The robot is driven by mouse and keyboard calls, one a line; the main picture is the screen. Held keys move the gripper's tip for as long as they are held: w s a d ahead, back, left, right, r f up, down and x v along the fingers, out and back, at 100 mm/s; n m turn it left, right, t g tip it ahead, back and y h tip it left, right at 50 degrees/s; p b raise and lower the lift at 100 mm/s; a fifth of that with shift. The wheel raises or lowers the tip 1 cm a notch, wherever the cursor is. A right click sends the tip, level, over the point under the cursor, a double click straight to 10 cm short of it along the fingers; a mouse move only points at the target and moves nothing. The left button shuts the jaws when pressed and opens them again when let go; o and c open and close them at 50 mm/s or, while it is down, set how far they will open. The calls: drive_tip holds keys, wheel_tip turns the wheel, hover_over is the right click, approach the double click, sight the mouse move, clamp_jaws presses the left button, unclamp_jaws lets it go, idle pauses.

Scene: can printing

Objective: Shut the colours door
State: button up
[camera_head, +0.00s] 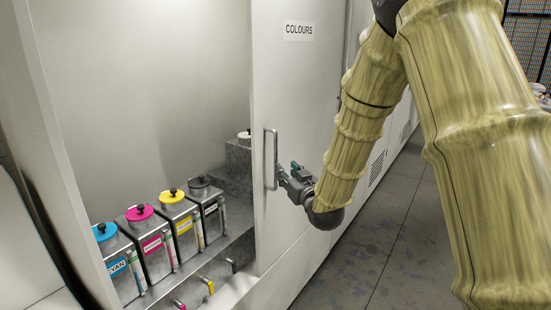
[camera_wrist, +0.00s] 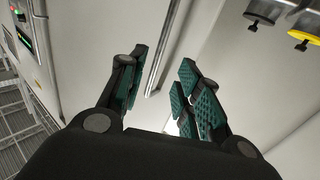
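The colours door (camera_head: 300,110) is a pale panel with a COLOURS label. It stands to the right of an open compartment, so it is not shut. Its upright metal bar handle (camera_head: 275,160) is near the panel's left edge. My gripper (camera_head: 286,171) is just right of the handle's lower part. In the wrist view, my gripper (camera_wrist: 163,58) is open, with green pads apart. The handle (camera_wrist: 160,60) shows in the gap between the fingers; I cannot tell whether it touches a pad or how deep it sits.
In the open compartment stand cyan (camera_head: 107,232), magenta (camera_head: 140,213), yellow (camera_head: 172,195) and black (camera_head: 199,182) containers on a ledge, with small coloured taps below. Grey floor (camera_head: 370,245) lies clear at right. A control panel (camera_wrist: 22,35) shows in the wrist view.

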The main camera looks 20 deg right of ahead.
sight(276, 160)
drive_tip(key=w+p, duration=0.1)
drive_tip(key=w, duration=0.2)
drive_tip(key=w+p, duration=0.1)
drive_tip(key=w, duration=0.3)
drive_tip(key=w+p, duration=0.1)
drive_tip(key=w, duration=0.2)
drive_tip(key=shift+w+a, duration=0.4)
clamp_jaws()
